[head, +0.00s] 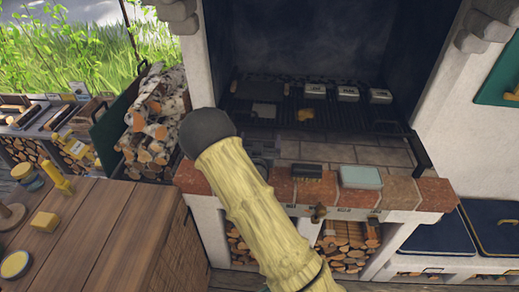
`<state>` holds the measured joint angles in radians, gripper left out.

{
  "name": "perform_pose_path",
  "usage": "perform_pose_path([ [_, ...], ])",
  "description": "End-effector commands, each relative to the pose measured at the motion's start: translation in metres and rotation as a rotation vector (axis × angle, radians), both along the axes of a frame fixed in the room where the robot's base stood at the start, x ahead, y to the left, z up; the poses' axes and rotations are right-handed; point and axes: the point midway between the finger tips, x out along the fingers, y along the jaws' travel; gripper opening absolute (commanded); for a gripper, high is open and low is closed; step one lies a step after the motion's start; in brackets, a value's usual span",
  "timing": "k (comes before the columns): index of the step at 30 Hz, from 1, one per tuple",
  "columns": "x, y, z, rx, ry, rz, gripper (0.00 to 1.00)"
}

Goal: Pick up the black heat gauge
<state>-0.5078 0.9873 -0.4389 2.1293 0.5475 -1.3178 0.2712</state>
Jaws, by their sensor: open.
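A small black block-like object (307,171) lies on the red brick ledge in front of the grill. It may be the black heat gauge, but it is too small here to read any dial. My pale, wood-patterned arm with its dark rounded end crosses the middle of the head view, to the left of this object. I cannot make out my gripper or its fingers. A dark grey blocky shape (262,148) shows just behind the arm, and I cannot tell what it is.
A pale teal box (360,177) lies right of the black object on the ledge. The grill (290,112) behind carries metal blocks (347,93) and a small orange-brown item (306,115). A wooden table (85,235) stands at left, stacked logs (155,120) beyond it.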

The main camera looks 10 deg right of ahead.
Motion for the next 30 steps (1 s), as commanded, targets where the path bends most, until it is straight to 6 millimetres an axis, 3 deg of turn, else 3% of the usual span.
perform_pose_path([
  [15,0.0009,-0.0003,-0.0007,0.0,0.001,0.0,1.0],
  [16,0.0008,-0.0004,-0.0007,0.0,0.001,0.0,0.98],
  [22,0.0008,-0.0002,-0.0008,0.0,0.001,0.0,0.61],
  [30,0.001,-0.0002,0.0007,0.001,-0.001,0.0,0.61],
])
